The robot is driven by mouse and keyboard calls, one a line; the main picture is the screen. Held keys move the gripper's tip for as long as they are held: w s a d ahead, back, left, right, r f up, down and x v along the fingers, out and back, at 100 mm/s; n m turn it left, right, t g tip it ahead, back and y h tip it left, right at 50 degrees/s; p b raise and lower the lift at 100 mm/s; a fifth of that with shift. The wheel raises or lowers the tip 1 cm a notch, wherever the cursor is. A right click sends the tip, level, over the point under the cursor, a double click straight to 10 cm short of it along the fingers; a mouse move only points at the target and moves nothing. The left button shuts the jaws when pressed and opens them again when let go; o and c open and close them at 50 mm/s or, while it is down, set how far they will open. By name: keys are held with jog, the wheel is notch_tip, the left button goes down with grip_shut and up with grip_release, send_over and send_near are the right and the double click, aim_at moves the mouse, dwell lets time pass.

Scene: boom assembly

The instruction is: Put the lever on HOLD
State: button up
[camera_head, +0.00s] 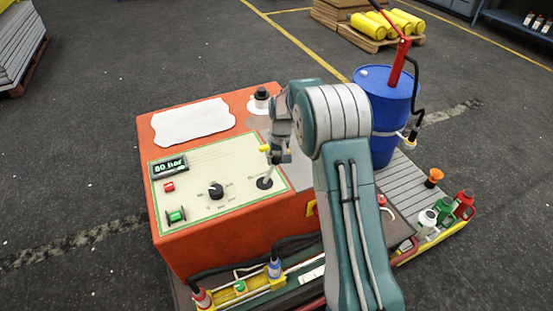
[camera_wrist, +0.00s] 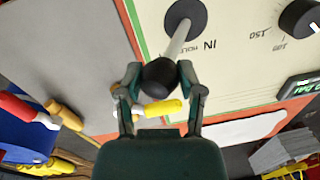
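The lever has a pale shaft (camera_wrist: 178,40) rising from a round black base (camera_head: 265,183) on the cream panel of the orange console. Its black ball knob (camera_wrist: 159,77) sits between my fingers in the wrist view. My gripper (camera_head: 280,156) is at the top of the lever in the head view; in the wrist view its fingers (camera_wrist: 159,80) appear to press the knob from both sides. The lever leans. The words IN and HOLD (camera_wrist: 188,48) are printed beside its base; other lettering is hidden or too small.
The panel also holds a black dial (camera_head: 216,191), a display reading 80 bar (camera_head: 169,167), and red and green controls. A blue drum (camera_head: 384,110) with a red pump stands right of my arm. Several bottles (camera_head: 444,208) stand at the right edge. Open floor lies left.

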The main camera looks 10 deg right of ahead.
grip_shut()
jog(key=shift+s+a+r+h, duration=0.15)
jog(key=shift+a+h, duration=0.45)
jog(key=shift+a, duration=0.05)
jog(key=shift+s+a+r+h, duration=0.15)
jog(key=shift+a+h, duration=0.45)
jog(key=shift+s+a+r, duration=0.1)
jog(key=shift+s+a, duration=0.05)
jog(key=shift+a, duration=0.9)
jog(key=o, duration=0.9)
grip_release()
jog(key=shift+c, duration=0.2)
jog(key=shift+r, duration=0.2)
notch_tip(320, 180, up, 12)
jog(key=a, duration=0.1)
jog(key=shift+s+a+f, duration=0.15)
jog(key=shift+a+f, duration=0.1)
jog(key=shift+a, duration=0.05)
jog(key=shift+r, duration=0.1)
